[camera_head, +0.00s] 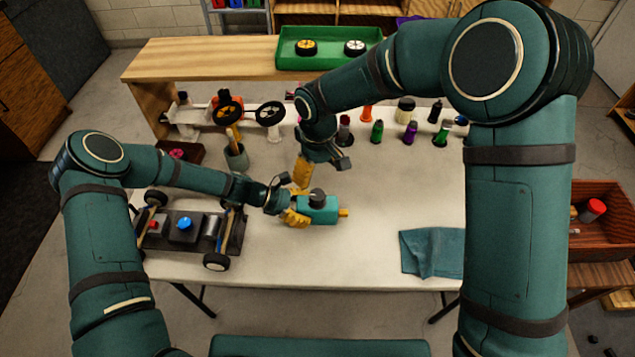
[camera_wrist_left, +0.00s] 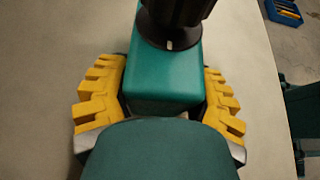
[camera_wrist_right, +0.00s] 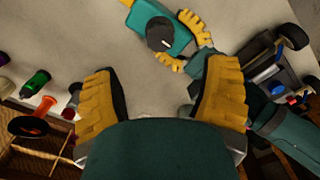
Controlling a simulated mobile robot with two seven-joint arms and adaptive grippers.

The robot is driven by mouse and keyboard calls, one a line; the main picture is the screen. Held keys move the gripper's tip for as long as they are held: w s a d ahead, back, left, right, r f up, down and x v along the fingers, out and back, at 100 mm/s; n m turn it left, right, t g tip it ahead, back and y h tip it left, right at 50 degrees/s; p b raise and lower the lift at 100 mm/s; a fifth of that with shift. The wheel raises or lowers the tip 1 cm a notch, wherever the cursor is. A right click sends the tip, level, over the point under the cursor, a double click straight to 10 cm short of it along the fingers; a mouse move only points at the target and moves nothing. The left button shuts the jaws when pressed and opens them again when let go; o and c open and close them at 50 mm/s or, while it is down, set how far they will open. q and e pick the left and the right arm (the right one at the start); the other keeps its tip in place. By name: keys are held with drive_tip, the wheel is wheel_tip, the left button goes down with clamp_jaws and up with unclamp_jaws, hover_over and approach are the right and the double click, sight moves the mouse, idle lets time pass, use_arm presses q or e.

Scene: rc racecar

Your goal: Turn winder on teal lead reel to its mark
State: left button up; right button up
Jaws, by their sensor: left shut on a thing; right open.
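The teal lead reel (camera_head: 318,212) lies on the white table, with a black winder knob (camera_head: 317,196) on top and a yellow end at its right. My left gripper (camera_head: 294,214) is shut on the reel's left end, its yellow fingers on both sides of the teal body (camera_wrist_left: 165,75). A white mark shows at the knob's base (camera_wrist_left: 170,42) in the left wrist view. My right gripper (camera_wrist_right: 165,95) is open and empty, above and behind the reel; in the head view its fingers (camera_head: 303,172) point down. The right wrist view shows the knob (camera_wrist_right: 160,32) with a pale line, apart from those fingers.
A racecar chassis (camera_head: 190,235) stands left of the reel. A cup (camera_head: 236,158) holding a wheel tool and several coloured bottles (camera_head: 377,131) stand behind. A teal cloth (camera_head: 432,252) lies at front right.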

drive_tip(key=shift+r, duration=1.3)
use_arm(q)
drive_tip(key=o, duration=1.2)
drive_tip(key=shift+a, duration=0.1)
drive_tip(key=v, duration=1.2)
